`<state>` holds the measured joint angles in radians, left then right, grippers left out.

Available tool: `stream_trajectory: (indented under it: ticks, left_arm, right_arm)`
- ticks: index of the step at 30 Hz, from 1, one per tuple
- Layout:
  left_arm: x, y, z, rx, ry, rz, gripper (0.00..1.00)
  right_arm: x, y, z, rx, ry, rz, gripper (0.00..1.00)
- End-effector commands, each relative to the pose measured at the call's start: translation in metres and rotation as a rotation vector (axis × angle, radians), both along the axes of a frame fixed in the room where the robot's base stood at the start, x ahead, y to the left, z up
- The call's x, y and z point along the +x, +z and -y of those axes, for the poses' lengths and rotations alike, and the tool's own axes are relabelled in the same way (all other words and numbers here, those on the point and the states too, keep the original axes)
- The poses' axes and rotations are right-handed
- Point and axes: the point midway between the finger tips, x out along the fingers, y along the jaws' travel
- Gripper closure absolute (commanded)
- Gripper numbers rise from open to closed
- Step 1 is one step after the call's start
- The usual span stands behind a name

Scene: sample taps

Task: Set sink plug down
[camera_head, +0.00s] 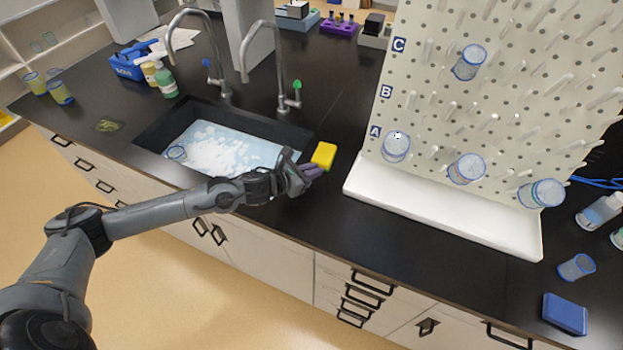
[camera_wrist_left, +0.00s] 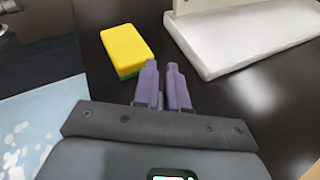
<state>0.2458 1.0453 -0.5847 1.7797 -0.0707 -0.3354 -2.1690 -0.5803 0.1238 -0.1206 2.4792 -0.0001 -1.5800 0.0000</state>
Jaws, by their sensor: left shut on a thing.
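My left gripper (camera_head: 312,170) reaches over the black counter just right of the sink, close to a yellow sponge. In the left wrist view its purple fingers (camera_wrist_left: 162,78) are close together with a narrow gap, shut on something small. That thing, taken to be the sink plug, is not clearly visible between the fingers or against the dark counter. The sink (camera_head: 230,150) holds pale blue water with white foam; its drain is hidden. My right gripper is not in view.
The yellow sponge with a green underside (camera_wrist_left: 127,50) lies left of the fingertips; it also shows in the head view (camera_head: 324,155). A white drying rack (camera_head: 440,215) with hung beakers stands right. A beaker (camera_head: 176,153) sits in the water. Two taps rise behind the sink.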

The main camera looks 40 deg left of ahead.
Motion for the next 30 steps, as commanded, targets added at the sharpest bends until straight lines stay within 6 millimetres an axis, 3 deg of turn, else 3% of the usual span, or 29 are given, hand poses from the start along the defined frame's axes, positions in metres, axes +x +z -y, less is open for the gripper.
stream_trajectory:
  ticks: [7,16,27,28,30]
  left_arm:
    - [0.004,-0.009,-0.004,-0.001,-0.001,0.000,1.00]
    - [0.003,-0.041,-0.004,-0.001,0.000,0.000,1.00]
    - [0.003,-0.046,-0.004,0.000,0.000,0.001,1.00]
    - [0.003,-0.046,-0.004,0.000,0.000,0.000,0.87]
    - [0.003,-0.045,-0.004,0.000,0.000,0.000,0.76]
  right_arm:
    - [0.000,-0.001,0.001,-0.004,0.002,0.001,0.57]
    - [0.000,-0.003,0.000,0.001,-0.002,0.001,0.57]
    - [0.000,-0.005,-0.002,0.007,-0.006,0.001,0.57]
    - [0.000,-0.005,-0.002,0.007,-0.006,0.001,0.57]
    - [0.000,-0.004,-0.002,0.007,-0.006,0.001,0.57]
